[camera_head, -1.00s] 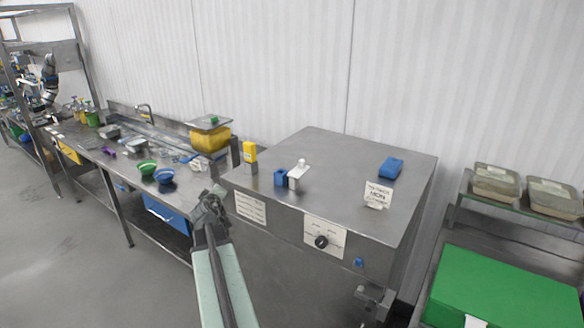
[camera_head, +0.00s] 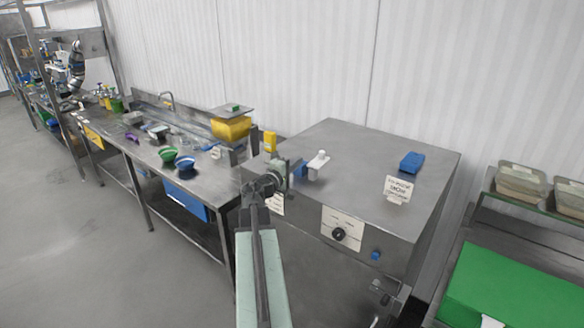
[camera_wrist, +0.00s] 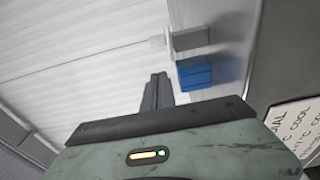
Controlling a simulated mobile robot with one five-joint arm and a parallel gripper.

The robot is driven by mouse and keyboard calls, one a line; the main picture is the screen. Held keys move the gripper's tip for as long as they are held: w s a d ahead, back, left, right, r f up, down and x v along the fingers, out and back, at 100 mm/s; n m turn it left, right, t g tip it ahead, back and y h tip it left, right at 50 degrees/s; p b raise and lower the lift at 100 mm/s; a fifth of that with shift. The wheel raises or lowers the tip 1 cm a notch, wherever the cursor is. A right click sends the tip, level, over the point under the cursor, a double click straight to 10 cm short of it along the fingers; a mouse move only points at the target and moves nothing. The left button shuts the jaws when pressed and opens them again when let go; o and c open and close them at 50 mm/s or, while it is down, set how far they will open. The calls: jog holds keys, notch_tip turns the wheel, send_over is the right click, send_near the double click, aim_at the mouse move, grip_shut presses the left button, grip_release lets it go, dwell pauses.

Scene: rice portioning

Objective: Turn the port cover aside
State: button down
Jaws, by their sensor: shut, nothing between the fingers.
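My gripper (camera_wrist: 158,82) is shut and empty in the wrist view, its dark fingers together and pointing at the pale wall. In the head view my gripper (camera_head: 277,176) is at the front left edge of the steel cabinet (camera_head: 365,165). A small white piece with a rounded knob (camera_head: 318,161) stands on the cabinet top beside a blue block (camera_head: 301,170). In the wrist view a grey plate with a white knob (camera_wrist: 188,39) sits beside the blue block (camera_wrist: 195,73), right of my fingertips and apart from them. I cannot tell for certain which part is the port cover.
A yellow box (camera_head: 270,141) stands at the cabinet's left edge, behind my gripper. A blue block (camera_head: 412,162) and a white sign (camera_head: 398,189) are on the right of the top. A dial panel (camera_head: 342,228) is on the front.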

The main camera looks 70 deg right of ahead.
aim_at(313, 162)
jog(key=d, duration=0.4)
jog(key=shift+s, duration=0.3)
jog(key=shift+s+d, duration=0.45)
jog(key=shift+s, duration=0.4)
jog(key=shift+s+d, duration=0.4)
jog(key=shift+s, duration=0.4)
